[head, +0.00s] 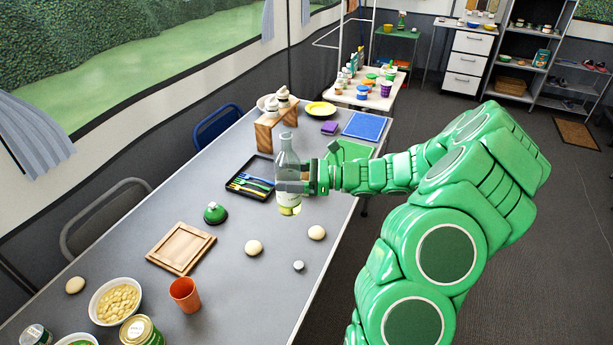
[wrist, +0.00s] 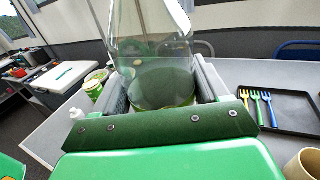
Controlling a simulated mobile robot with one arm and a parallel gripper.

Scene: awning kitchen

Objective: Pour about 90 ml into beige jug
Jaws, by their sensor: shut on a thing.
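A clear glass bottle (head: 288,160) with a pale label stands upright in my gripper (head: 291,187), at the table's right side in the head view. My gripper is shut around its body. In the wrist view the bottle (wrist: 150,45) fills the space between my fingers (wrist: 163,92), with a little yellow-green liquid low inside. A beige, rounded vessel (wrist: 303,165), perhaps the beige jug, is cut off at the wrist view's lower right corner. I cannot make it out in the head view, where my gripper may hide it.
A black tray (head: 241,197) with coloured forks lies left of the bottle. A green domed object (head: 215,213), a wooden board (head: 181,248), an orange cup (head: 185,294) and a bowl (head: 114,302) stand nearer. A wooden rack (head: 268,137) and a blue mat (head: 366,126) lie beyond.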

